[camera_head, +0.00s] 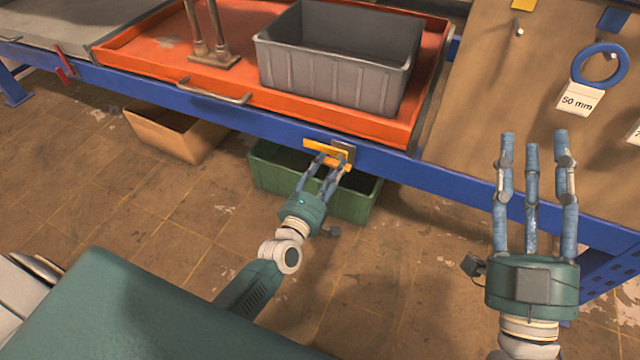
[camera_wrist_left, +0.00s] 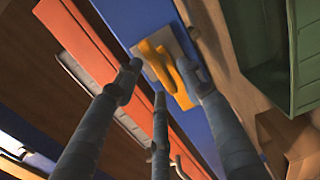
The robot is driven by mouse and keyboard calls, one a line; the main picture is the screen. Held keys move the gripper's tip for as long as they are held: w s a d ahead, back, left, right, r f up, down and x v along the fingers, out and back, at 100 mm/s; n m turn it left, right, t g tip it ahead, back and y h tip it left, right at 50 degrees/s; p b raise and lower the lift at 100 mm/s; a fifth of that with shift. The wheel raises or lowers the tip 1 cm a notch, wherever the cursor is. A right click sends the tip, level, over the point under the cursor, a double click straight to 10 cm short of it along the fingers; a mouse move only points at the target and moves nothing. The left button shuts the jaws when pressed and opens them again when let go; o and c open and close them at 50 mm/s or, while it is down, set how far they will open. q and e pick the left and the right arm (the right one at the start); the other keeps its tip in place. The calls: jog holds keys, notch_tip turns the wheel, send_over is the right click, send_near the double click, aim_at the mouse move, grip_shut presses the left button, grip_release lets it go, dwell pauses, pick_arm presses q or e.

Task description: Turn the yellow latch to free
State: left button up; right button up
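The yellow latch (camera_head: 314,146) sits on a grey plate (camera_head: 347,150) on the front face of the blue beam, below the orange tray. In the left wrist view the yellow latch (camera_wrist_left: 155,62) lies ahead, between the tips of my fingers. My left gripper (camera_head: 331,160) is at the latch with its fingers spread around it; the right-hand finger in the wrist view looks very close to it, and I cannot tell whether it touches. My left gripper also shows in the wrist view (camera_wrist_left: 162,75). My right gripper (camera_head: 533,140) is open and empty, fingers pointing up, away from the latch.
The orange tray (camera_head: 125,45) carries a grey bin (camera_head: 330,75) and has a front handle (camera_head: 215,95). A green crate (camera_head: 268,170) and a cardboard box (camera_head: 175,135) stand below the beam. A brown pegboard (camera_head: 490,90) with a blue ring (camera_head: 600,65) is at the right.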

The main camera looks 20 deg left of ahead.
pick_arm(q)
jog(key=s, duration=0.9)
jog(key=shift+s+a, duration=0.15)
jog(key=shift+s, duration=0.05)
